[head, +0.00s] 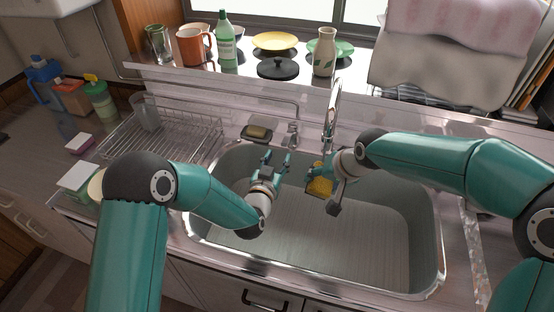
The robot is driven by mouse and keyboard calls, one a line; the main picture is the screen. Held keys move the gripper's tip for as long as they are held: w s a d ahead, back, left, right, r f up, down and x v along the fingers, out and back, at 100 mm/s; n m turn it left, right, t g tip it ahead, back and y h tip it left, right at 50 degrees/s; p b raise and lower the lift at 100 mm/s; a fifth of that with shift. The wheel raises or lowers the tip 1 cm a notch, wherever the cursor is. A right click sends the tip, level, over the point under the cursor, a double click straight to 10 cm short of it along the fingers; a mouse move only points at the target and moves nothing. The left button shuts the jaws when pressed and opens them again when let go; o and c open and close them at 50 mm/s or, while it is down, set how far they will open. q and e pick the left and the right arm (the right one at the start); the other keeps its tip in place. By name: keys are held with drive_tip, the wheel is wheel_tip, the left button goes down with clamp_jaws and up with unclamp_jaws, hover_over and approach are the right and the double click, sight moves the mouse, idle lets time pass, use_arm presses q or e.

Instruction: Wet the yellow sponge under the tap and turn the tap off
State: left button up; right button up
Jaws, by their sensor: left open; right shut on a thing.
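The yellow sponge (319,187) is over the back middle of the sink, below the tap. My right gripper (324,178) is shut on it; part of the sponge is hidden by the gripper. The chrome tap (332,115) rises behind the sink, its spout close above my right gripper. I cannot tell whether water is running. A small metal tap handle (292,136) stands at the sink's back edge, left of the spout. My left gripper (274,160) is open and empty over the back left of the sink, fingers toward the handle and apart from it.
The steel sink (350,265) is otherwise empty. A soap dish with a sponge-like bar (257,132) sits left of the handle. A wire dish rack (180,138) stands at left. A green bottle (226,45), a vase (324,55) and dishes line the sill.

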idle(0.3)
use_arm(q)
drive_tip(key=shift+c, duration=1.3)
drive_tip(key=shift+f, duration=0.3)
drive_tip(key=c, duration=0.3)
drive_tip(key=f, duration=0.1)
drive_tip(key=f+g, duration=0.1)
drive_tip(key=f, duration=0.1)
drive_tip(key=shift+s+a+m+g, duration=0.2)
drive_tip(key=shift+s+m+g, duration=0.05)
drive_tip(key=shift+m+g, duration=0.15)
clamp_jaws()
wheel_tip(320, 180, up, 12)
drive_tip(key=g, duration=0.1)
hover_over(284, 143)
drive_tip(key=f, duration=0.3)
drive_tip(key=shift+w+d+f+n+y, duration=0.1)
drive_tip(key=shift+w+f+n+y, duration=0.2)
drive_tip(key=shift+w+n, duration=0.1)
drive_tip(key=shift+s+f, duration=0.15)
drive_tip(key=shift+f, duration=0.45)
drive_tip(key=shift+s+f, duration=0.15)
drive_tip(key=shift+f, duration=0.4)
drive_tip(key=shift+s+f, duration=0.1)
drive_tip(key=shift+f, duration=0.45)
